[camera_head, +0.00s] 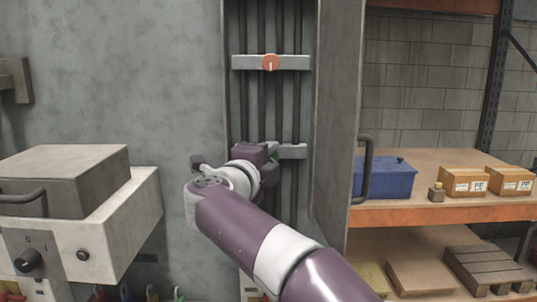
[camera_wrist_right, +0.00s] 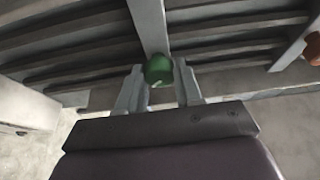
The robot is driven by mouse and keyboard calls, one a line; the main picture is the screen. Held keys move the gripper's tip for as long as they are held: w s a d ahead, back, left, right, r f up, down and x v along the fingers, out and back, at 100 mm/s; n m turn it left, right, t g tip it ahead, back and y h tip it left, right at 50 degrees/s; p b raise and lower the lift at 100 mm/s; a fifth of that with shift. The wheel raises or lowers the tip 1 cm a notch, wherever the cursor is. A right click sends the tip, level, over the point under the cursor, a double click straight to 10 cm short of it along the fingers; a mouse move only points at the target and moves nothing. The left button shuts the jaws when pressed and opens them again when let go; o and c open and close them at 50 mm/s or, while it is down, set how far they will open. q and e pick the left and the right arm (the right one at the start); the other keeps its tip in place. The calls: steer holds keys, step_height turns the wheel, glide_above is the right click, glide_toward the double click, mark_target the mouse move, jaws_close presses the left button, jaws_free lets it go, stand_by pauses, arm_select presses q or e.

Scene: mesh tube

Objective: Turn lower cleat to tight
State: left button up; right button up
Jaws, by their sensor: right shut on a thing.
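The lower cleat is a grey bar (camera_head: 293,151) across the dark vertical cables, with a green knob (camera_wrist_right: 159,70) at its middle. In the right wrist view the green knob sits between the two fingers of my right gripper (camera_wrist_right: 158,85), which is shut on it. A pale mark shows on the knob's lower edge. In the head view my right gripper (camera_head: 268,157) covers most of the knob and the left part of the bar. The upper cleat (camera_head: 243,62) carries an orange knob (camera_head: 270,62) with a pale upright mark. My left gripper is not in view.
The cables run in a recessed cabinet with an open door (camera_head: 338,110) and handle (camera_head: 364,155) on the right. A control box (camera_head: 100,230) stands at left. Shelves at right hold a blue box (camera_head: 388,178) and cartons (camera_head: 465,182).

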steer(key=shift+m+g+y+p, duration=0.5)
steer(key=shift+m+g+y, duration=0.15)
steer(key=shift+m, duration=1.15)
steer(key=shift+m+g+y+p, duration=0.55)
steer(key=shift+m+y, duration=0.1)
steer(key=shift+m, duration=1.15)
steer(key=o, duration=1)
steer(key=shift+o, duration=0.2)
